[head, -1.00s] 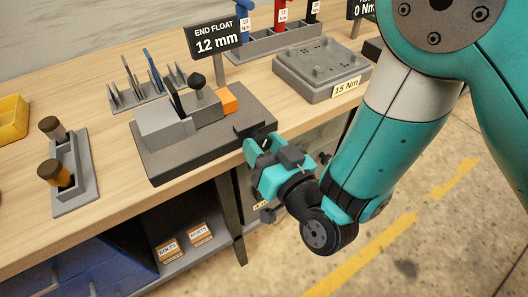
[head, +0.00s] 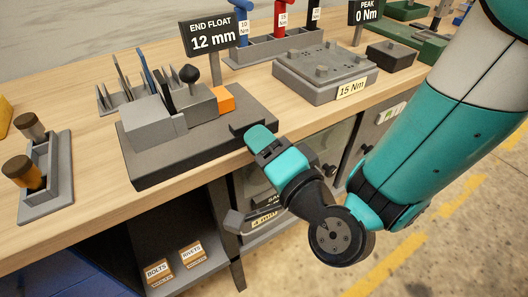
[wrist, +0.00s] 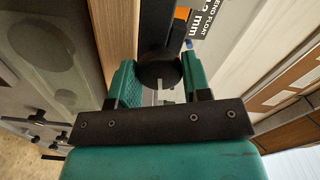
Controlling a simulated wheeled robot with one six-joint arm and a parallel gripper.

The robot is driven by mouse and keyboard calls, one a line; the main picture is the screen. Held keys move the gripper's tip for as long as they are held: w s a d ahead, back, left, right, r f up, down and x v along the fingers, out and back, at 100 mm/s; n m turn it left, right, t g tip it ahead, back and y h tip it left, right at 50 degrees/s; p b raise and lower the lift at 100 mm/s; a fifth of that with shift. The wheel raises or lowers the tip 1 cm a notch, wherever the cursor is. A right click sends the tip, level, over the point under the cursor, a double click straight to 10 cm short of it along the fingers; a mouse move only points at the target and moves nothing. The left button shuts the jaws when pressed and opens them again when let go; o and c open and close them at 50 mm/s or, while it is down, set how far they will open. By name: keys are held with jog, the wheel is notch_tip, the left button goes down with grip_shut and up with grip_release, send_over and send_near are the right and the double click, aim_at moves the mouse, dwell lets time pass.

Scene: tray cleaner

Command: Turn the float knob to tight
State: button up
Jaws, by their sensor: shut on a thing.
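The float knob (wrist: 160,72) is a dark round knob, seen in the wrist view between the two teal fingers. My gripper (wrist: 158,88) is shut on it, with a finger on each side. In the head view my gripper (head: 262,140) is at the right front corner of the dark fixture base (head: 160,172), and it hides the knob there. The END FLOAT sign (head: 212,36) reads 12 mm and stands behind the fixture. The fixture carries grey blocks (head: 150,125), an orange block (head: 224,99) and a black ball-topped lever (head: 189,75).
A grey block plate (head: 325,72) labelled 15 Nm is to the right, with a rack of coloured torque tools (head: 275,45) behind. The table's front edge and the shelf (head: 190,275) are below my arm.

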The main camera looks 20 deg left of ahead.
jog(key=shift+f+m+b, duration=0.15)
jog(key=shift+m+b, duration=1.05)
jog(key=shift+m, duration=2.5)
jog(key=o, duration=0.9)
jog(key=shift+o, duration=0.2)
